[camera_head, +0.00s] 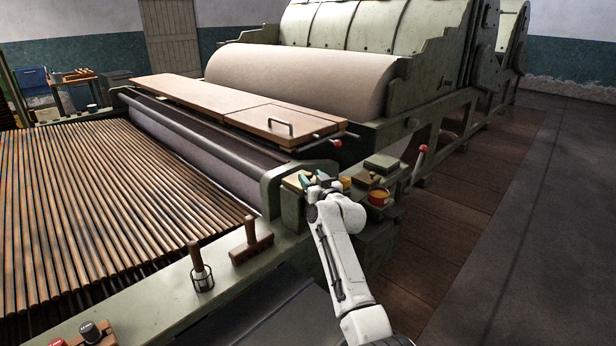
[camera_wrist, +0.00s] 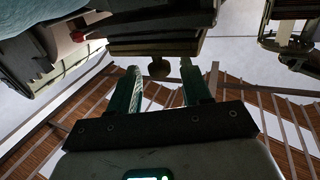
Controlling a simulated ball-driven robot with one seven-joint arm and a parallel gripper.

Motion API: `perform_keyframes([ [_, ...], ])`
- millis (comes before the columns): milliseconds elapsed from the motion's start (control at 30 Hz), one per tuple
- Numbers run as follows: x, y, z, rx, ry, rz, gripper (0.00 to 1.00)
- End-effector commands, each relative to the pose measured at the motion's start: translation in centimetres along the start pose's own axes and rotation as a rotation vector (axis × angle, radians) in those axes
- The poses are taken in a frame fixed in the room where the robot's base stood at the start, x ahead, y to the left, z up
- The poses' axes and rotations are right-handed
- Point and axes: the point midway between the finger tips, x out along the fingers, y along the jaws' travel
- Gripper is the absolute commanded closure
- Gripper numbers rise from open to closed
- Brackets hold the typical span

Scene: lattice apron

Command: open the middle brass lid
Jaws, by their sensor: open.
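My gripper (camera_head: 313,180) is at the machine's near corner, over a green block, in the head view. A yellow brass-coloured piece (camera_head: 292,182) shows just left of it and another (camera_head: 345,181) just right. My wrist hides what lies between, so I cannot make out the middle lid there. In the wrist view my gripper (camera_wrist: 161,64) has its two green fingers apart. A small dark, rounded knob-like piece (camera_wrist: 159,70) shows between the fingertips, below a dark box-like part (camera_wrist: 155,27). I cannot tell whether the fingers touch it, or whether it belongs to the lid.
A wooden cover with a handle (camera_head: 281,125) is behind. Floor is clear at right.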

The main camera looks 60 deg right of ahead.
Motion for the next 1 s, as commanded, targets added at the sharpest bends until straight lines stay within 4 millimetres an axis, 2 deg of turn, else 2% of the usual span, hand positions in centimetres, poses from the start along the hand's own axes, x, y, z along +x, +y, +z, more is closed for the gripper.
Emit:
perform_keyframes([
  [100, 1.4, 0.0, 0.0, -0.001, 0.001, 0.0, 0.52],
  [233, 2.3, 0.0, 0.0, 0.0, 0.0, 0.0, 0.52],
  [600, 2.6, 0.0, 0.0, -0.001, 0.0, 0.0, 0.52],
  [1000, 2.6, 0.0, 0.0, -0.001, 0.0, 0.0, 0.89],
])
